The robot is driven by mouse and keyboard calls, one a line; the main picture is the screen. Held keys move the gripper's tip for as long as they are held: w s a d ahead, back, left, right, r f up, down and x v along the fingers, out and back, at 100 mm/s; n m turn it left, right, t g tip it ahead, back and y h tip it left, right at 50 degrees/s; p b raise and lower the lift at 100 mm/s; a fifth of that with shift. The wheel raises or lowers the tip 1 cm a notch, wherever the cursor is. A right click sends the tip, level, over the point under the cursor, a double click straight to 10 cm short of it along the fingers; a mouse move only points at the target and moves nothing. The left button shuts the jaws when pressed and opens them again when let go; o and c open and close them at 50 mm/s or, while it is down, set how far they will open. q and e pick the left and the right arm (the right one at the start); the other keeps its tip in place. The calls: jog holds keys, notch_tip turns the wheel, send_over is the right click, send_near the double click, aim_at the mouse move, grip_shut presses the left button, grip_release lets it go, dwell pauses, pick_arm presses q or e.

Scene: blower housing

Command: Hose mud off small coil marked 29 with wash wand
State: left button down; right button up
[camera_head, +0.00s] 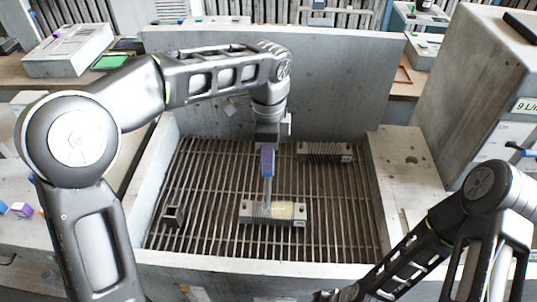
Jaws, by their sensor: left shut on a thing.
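That coil lies on the basin's grate, finned at the left and tan, perhaps muddy, toward the right. A second finned coil (325,151) lies farther back at the right. Their markings are too small to read. My right arm comes in at lower right; its gripper (328,295) is barely visible at the bottom edge.
The slatted grate (210,215) sits inside a grey basin with a high back wall (345,85). A small dark square block (174,215) stands on the grate at the left. A grey cabinet (470,85) stands at right. The grate's right front is clear.

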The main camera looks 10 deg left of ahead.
pick_arm(q)
jog(key=shift+d, duration=0.1)
dwell(0.3)
jog(key=shift+w+d, duration=0.15)
jog(key=shift+d, duration=1.2)
dwell(0.7)
jog(key=d, duration=0.2)
jog(key=shift+w+d, duration=0.15)
jog(key=shift+d, duration=0.25)
jog(key=shift+a, duration=0.1)
dwell(1.3)
jog(key=w+a+r, duration=0.2)
jog(key=a, duration=0.3)
jog(key=shift+w, duration=0.25)
jog(key=shift+a, duration=0.2)
